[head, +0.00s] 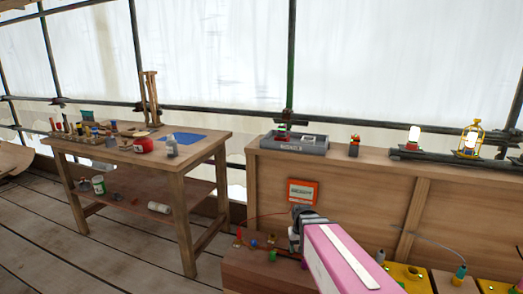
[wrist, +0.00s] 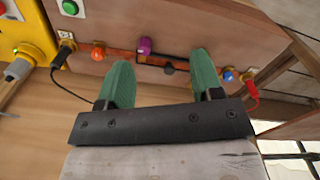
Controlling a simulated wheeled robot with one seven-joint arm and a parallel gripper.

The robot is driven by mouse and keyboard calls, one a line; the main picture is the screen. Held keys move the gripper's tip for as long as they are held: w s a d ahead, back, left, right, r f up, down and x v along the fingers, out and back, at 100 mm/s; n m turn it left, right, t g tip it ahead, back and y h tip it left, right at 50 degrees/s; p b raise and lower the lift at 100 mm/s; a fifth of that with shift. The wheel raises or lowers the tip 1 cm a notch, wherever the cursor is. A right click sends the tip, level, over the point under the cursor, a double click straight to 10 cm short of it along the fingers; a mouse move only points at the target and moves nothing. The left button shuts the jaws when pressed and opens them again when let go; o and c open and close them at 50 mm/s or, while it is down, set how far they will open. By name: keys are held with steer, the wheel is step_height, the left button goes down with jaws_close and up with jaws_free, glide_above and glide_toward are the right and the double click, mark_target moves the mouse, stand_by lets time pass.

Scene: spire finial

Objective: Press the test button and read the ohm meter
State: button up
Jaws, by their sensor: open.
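A green round button (wrist: 70,7) on a white square plate shows at the top left of the wrist view; I cannot tell for certain that it is the test button. An orange box with a pale label or display (head: 302,191) is on the wooden panel in the head view. It may be the ohm meter, but its face is too small to read. My gripper (wrist: 158,75) has green fingers, spread apart with nothing between them. It is above the low wooden box (head: 245,272), with the button off to its left in the wrist view. My arm hides part of that box.
A black plug (wrist: 62,50), orange knob (wrist: 98,52), purple knob (wrist: 145,45) and red plug (wrist: 250,88) with cables are near the fingers. A yellow unit (head: 405,275) stands right. A workbench (head: 190,150) with tools stands left. Plank floor (head: 100,250) is clear in front.

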steer(key=s+d+r, duration=0.2)
steer(key=s+d, duration=0.1)
steer(key=s, duration=0.3)
steer(key=shift+s+r+m, duration=0.15)
steer(key=shift+s+m, duration=0.15)
steer(key=shift+s, duration=0.1)
